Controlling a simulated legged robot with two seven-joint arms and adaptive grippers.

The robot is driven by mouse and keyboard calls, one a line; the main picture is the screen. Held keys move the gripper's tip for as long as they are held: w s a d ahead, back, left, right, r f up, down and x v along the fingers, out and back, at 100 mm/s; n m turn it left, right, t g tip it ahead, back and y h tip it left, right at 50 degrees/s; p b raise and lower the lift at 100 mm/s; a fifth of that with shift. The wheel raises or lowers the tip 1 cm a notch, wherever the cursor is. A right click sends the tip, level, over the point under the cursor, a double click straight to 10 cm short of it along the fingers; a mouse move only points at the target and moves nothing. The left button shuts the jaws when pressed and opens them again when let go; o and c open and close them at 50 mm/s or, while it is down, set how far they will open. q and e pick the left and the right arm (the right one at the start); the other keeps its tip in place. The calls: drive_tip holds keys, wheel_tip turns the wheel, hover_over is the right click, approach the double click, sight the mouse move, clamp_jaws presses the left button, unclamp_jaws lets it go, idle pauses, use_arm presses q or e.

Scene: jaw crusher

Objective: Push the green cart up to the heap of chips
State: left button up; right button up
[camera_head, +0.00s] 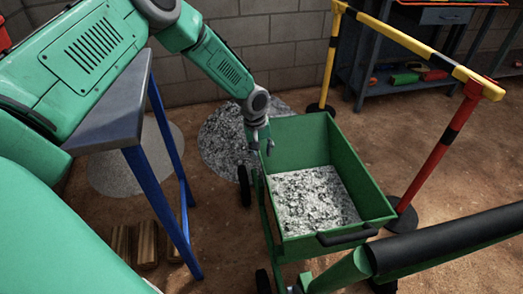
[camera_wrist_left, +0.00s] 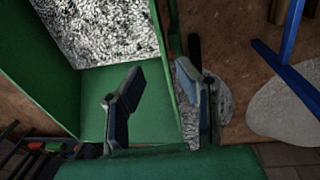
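The green cart (camera_head: 318,145) stands right of centre in the head view, its tray holding grey and white chips (camera_head: 312,200). It also shows in the left wrist view (camera_wrist_left: 95,100). A speckled grey heap of chips (camera_head: 222,140) lies on the floor behind and left of the cart, partly hidden by my left arm. My left gripper (camera_head: 265,142) is at the cart's far left rim. In the left wrist view its fingers (camera_wrist_left: 165,108) are apart, with the green side wall between them; contact is unclear. My right gripper is not in view.
A blue-legged table (camera_head: 130,105) stands left, beside a smooth pale heap (camera_head: 135,160). Wooden blocks (camera_head: 146,243) lie below. A yellow-black and red barrier (camera_head: 455,130) runs along the cart's right. A workbench (camera_head: 430,75) and a brick wall (camera_head: 265,45) are behind.

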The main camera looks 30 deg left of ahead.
use_arm(q)
drive_tip(key=f+b, duration=0.1)
drive_tip(key=f, duration=0.3)
drive_tip(key=f+b, duration=0.2)
drive_tip(key=f, duration=0.2)
drive_tip(key=w+d+f+b, duration=0.1)
drive_tip(key=f+b, duration=0.1)
drive_tip(key=f, duration=0.2)
drive_tip(key=shift+f, duration=0.15)
clamp_jaws()
